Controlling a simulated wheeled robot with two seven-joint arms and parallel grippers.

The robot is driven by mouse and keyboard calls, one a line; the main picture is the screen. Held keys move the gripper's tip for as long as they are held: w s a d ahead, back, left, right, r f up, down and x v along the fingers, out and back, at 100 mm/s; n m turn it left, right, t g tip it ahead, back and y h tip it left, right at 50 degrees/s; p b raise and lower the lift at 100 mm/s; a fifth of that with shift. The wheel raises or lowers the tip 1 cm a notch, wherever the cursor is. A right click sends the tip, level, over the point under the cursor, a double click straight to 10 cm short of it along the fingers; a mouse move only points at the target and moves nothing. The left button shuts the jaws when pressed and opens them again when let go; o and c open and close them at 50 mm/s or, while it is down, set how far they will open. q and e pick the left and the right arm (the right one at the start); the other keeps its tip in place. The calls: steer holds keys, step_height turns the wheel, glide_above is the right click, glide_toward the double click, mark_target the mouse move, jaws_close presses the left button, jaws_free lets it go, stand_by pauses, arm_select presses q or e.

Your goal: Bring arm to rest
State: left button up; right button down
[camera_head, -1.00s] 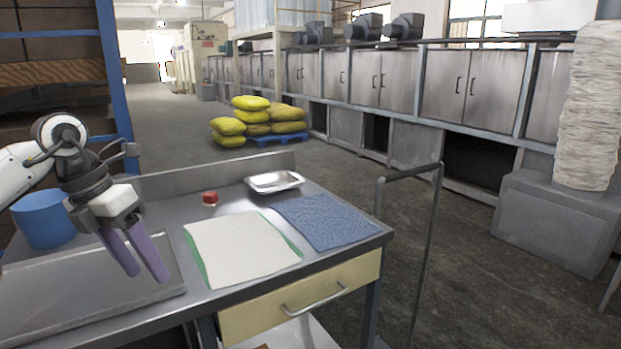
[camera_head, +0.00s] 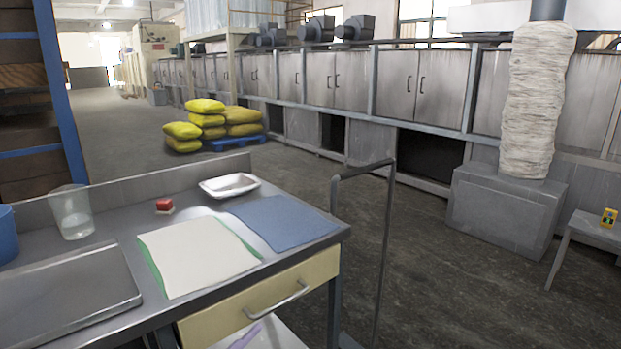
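My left arm and its gripper no longer show above the table. A small purple sliver (camera_head: 245,338) shows at the bottom edge, below the drawer. It has the colour of my gripper fingers, but too little shows to be sure it is a fingertip or how the fingers stand. My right gripper is not in view. The grey metal table (camera_head: 105,212) carries a flat metal tray or pan (camera_head: 65,287) at left and a cream sheet with a green edge (camera_head: 198,255). A blue cloth (camera_head: 285,222), a white tray (camera_head: 229,185) and a small red item (camera_head: 164,206) lie behind.
A clear cup (camera_head: 72,212) and a blue container (camera_head: 7,235) stand at the table's left. A yellow drawer front (camera_head: 262,301) faces me. A metal rail (camera_head: 387,235) stands right of the table. A grey stool (camera_head: 592,233) is far right. Open floor lies beyond.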

arm_select(q)
steer(key=s+a+f+n+g+y, duration=0.3)
steer(key=s+f+n, duration=0.3)
steer(key=s+f, duration=0.3)
steer(key=s+a+f+n+g+y, duration=0.3)
steer(key=s+f+n+y, duration=0.3)
steer(key=s+f, duration=0.4)
step_height(320, 180, down, 6)
steer(key=shift+s+a+f+n+g, duration=0.25)
steer(key=shift+a+n+g, duration=0.15)
steer(key=shift+a+n, duration=0.45)
